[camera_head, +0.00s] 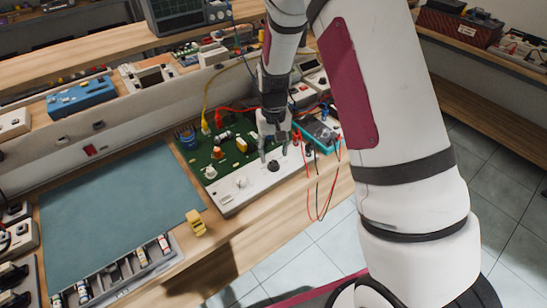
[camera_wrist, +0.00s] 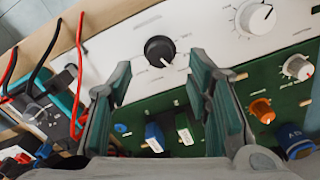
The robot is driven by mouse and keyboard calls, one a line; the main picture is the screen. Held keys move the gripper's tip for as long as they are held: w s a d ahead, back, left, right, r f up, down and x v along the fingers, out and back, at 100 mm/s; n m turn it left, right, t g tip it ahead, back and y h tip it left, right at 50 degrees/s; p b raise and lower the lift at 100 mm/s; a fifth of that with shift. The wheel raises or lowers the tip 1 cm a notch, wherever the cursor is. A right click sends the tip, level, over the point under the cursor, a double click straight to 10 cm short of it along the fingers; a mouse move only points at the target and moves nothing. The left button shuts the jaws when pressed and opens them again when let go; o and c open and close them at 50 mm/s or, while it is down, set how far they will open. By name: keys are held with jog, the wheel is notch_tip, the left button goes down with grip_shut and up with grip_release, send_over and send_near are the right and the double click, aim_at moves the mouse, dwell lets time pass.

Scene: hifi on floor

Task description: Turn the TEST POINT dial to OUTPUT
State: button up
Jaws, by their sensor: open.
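A black dial (camera_wrist: 160,51) with a white pointer line sits on the white front panel (camera_wrist: 205,25) of a green circuit board (camera_head: 205,153). The labels are too small to read, so I cannot tell which position it points at. In the head view the black dial (camera_head: 273,165) is near the middle of the panel. My gripper (camera_wrist: 160,75) is open, its two green-padded fingers apart with nothing between them. In the wrist view the fingertips are just short of the dial, one toward each side. In the head view my gripper (camera_head: 275,157) hangs down over the board beside the dial.
A white knob (camera_wrist: 256,17) and smaller knobs sit beside the dial. A teal multimeter (camera_head: 318,133) with red and black leads (camera_head: 318,185) lies to the right. A blue-green mat (camera_head: 120,210) and a yellow object (camera_head: 196,222) are to the left.

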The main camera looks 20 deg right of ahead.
aim_at(273, 162)
notch_tip(273, 162, up, 8)
dwell(0.6)
jog(key=s+r+t, duration=0.1)
jog(key=s+r, duration=0.4)
jog(key=r, duration=0.3)
jog(key=s+r+t, duration=0.1)
jog(key=s+r, duration=0.5)
jog(key=r, duration=0.2)
jog(key=s+r+n+t, duration=0.1)
jog(key=s+r+t, duration=0.2)
jog(key=s, duration=1.3)
notch_tip(273, 162, up, 3)
jog(key=shift+s+r, duration=0.1)
jog(key=shift+s, duration=0.1)
jog(key=shift+d, duration=0.1)
